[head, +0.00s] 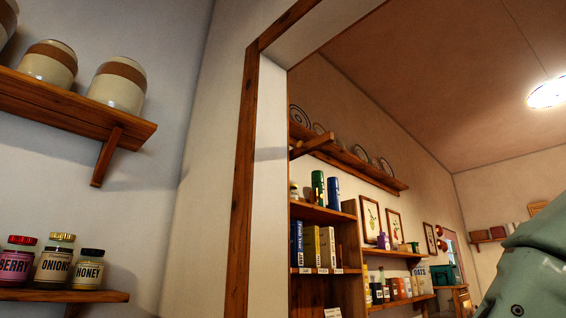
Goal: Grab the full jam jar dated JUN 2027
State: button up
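No jar with a readable JUN 2027 date shows in the head view. A jar with a red lid and a pink label ending in "BERRY" (17,259) stands on the lower left shelf, cut off by the left edge. An onion jar (55,260) with a gold lid and a honey jar (90,269) with a dark lid stand to its right. I cannot read any date on them, and cannot tell how full the berry jar is. My gripper is not in view. A grey-green part at the lower right looks like my own arm.
Cream and brown crocks (117,86) stand on the upper left shelf (75,105). A wood-trimmed doorway (245,170) opens onto a room with a pine shelf unit (350,245) of boxes and tins. Plates (299,116) stand on a high shelf. A lamp (547,94) hangs at right.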

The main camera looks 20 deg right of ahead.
aim_at(295, 193)
jog(key=i+l+u, duration=0.1)
jog(key=l+u, duration=0.95)
jog(key=l, duration=1)
jog(key=k+l+u, duration=0.15)
jog(key=l, duration=1.1)
